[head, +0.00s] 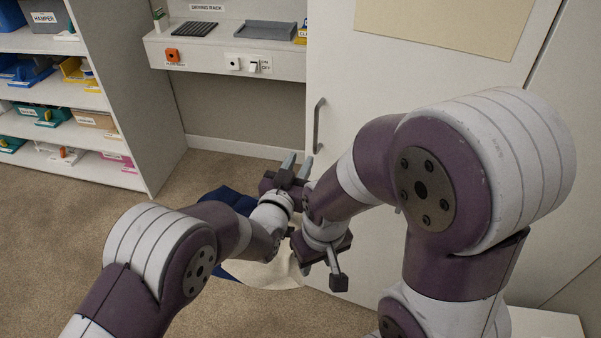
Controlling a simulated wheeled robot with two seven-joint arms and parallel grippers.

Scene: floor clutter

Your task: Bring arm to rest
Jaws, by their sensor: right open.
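My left gripper (298,164) is the higher one, near the middle of the head view. Its two pale fingers point up and stand apart, with nothing seen between them. My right gripper (322,268) is just below it and points down. It is open, and I see nothing held in it; one finger shows clearly and the other is partly hidden. Both forearms reach inward, and the two wrists look close together or overlapping in this view. I cannot tell whether they touch.
A dark blue item (228,197) and a pale rounded item (268,272) lie on the carpet behind my arms, partly hidden. A shelf unit (125,95) with bins stands at left. A wall ledge (200,58) holds trays. A pale door (345,60) with a handle (318,125) is behind my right arm.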

